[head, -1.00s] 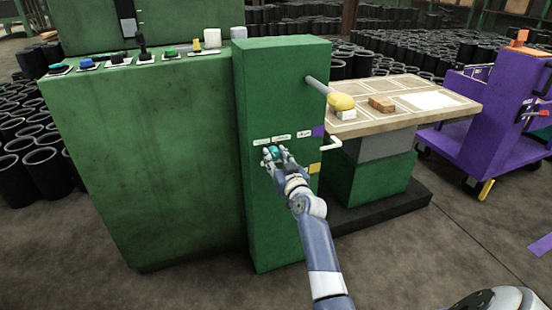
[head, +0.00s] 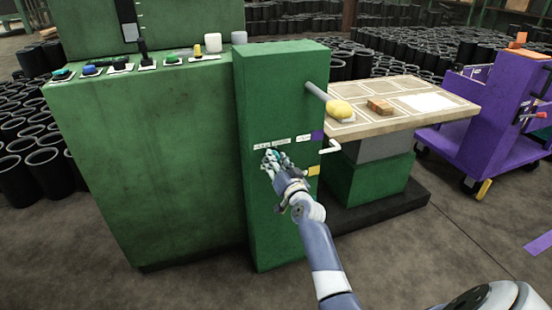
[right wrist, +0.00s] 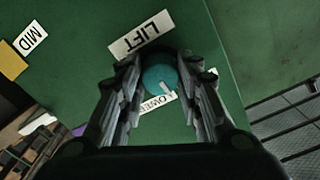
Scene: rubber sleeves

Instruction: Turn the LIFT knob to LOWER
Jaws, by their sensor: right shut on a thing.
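The teal round knob (right wrist: 158,78) is on the green panel, and a white mark on it points toward the label reading LOWER (right wrist: 160,102), near that label's right end. The label reading LIFT (right wrist: 143,35) is on the knob's opposite side. My right gripper (right wrist: 160,90) has its two ridged fingers on either side of the knob, shut on it. In the head view my right gripper (head: 270,161) is at the front of the green cabinet (head: 285,95), just below the small white labels, and mostly covers the knob. My left gripper is not in view.
A MID label (right wrist: 30,38) sits off to one side. A worktable (head: 440,112) and purple cart (head: 493,135) stand to the right. Floor in front is open.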

